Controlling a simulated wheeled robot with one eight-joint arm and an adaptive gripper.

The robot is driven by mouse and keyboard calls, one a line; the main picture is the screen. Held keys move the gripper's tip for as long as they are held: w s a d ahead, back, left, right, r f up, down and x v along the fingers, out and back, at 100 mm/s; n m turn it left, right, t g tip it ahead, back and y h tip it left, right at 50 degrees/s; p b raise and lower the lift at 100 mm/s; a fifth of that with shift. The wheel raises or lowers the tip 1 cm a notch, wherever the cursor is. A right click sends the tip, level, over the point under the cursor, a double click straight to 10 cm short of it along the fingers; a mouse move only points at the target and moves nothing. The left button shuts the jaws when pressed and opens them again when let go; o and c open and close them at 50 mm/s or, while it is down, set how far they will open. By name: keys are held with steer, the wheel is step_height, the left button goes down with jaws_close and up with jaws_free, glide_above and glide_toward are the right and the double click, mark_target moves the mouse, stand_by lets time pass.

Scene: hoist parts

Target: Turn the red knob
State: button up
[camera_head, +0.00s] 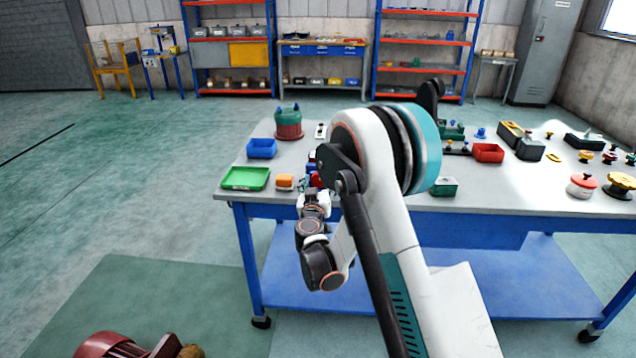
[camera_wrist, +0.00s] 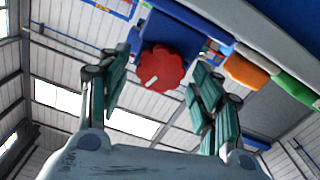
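The red knob (camera_wrist: 161,69) is round with a scalloped edge and a white pointer mark, which slants toward the lower left in the wrist view. It sits on the face of a blue box (camera_wrist: 189,27). My gripper (camera_wrist: 160,76) is open, with one dark green finger on each side of the knob. I see gaps between the fingers and the knob in this view, and cannot tell the depth between them. In the head view a bit of red that looks like the knob (camera_head: 315,180) shows at the table's front edge, just beyond my gripper (camera_head: 313,199), partly hidden by my arm.
A blue bin (camera_head: 261,148) and a red-green drum (camera_head: 288,124) stand behind. Several parts crowd the right side. Floor left of the table is open.

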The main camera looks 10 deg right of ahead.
steer(key=c, duration=0.8)
steer(key=shift+o, duration=0.2)
steer(key=shift+n, duration=0.3)
steer(key=n, duration=0.5)
steer(key=shift+a+n, duration=0.15)
steer(key=shift+n, duration=0.15)
steer(key=n, duration=0.5)
steer(key=shift+f, duration=0.15)
steer(key=n, duration=0.6)
steer(key=shift+f+n, duration=0.15)
steer(key=shift+n, duration=0.25)
steer(key=n, duration=0.5)
steer(key=shift+f+n, duration=0.1)
steer(key=shift+n, duration=0.2)
steer(key=shift+o, duration=0.2)
